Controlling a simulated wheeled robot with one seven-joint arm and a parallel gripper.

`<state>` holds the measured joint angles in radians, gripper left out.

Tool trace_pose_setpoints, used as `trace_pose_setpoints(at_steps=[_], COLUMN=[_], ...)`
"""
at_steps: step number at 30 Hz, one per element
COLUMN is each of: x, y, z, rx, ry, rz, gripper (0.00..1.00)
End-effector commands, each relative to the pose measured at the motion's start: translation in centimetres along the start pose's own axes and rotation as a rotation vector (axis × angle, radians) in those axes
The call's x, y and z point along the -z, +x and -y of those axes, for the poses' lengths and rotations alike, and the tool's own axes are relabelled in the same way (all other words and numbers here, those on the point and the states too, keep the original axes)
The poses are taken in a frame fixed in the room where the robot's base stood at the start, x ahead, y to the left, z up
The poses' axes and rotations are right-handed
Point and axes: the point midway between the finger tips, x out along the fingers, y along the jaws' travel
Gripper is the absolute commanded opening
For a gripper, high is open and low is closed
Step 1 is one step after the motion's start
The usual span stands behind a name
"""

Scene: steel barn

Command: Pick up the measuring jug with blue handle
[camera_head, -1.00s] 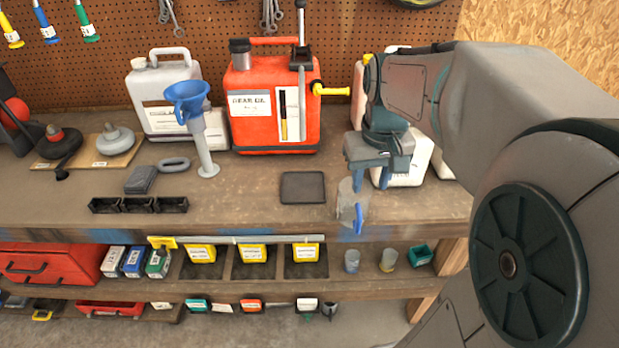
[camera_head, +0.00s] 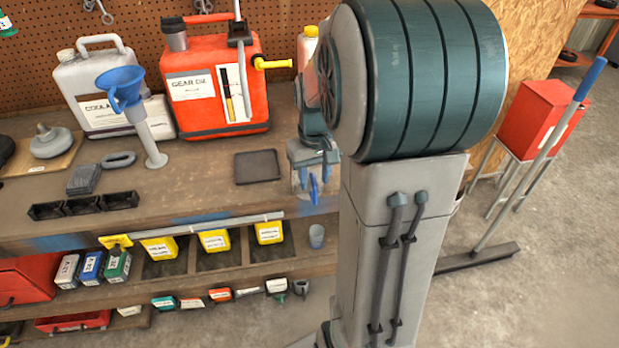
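The measuring jug (camera_head: 302,186) is clear, with a blue handle (camera_head: 314,190) facing the front. It stands near the front edge of the workbench, left of my grey arm column. My gripper (camera_head: 315,166) points down right at the top of the jug and overlaps it in the picture. The fingers are small and partly hidden by my arm, so I cannot tell whether they touch the jug or are closed on it.
A flat dark tray (camera_head: 258,167) lies left of the jug. Behind stand a red gear oil can (camera_head: 215,85) and a blue funnel (camera_head: 121,88). Yellow-labelled bins (camera_head: 214,240) fill the shelf below. A red box on a stand (camera_head: 541,118) is at right.

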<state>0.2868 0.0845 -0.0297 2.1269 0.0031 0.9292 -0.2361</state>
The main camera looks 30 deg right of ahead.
Motion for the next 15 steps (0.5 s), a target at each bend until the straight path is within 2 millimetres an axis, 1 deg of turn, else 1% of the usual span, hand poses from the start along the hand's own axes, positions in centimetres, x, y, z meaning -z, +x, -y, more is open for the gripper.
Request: trace_pose_setpoints(at_steps=[6, 9, 12, 15], x=[-0.3, -0.2, -0.2, -0.2], y=[3.2, 4.4, 4.8, 4.9], z=[-0.1, -0.1, -0.1, -0.1], rx=[0.002, 0.001, 0.001, 0.0], ry=[0.001, 0.0, 0.0, 0.0], rz=[0.006, 0.005, 0.001, 0.001], gripper=[0.37, 0.37, 0.37, 0.37])
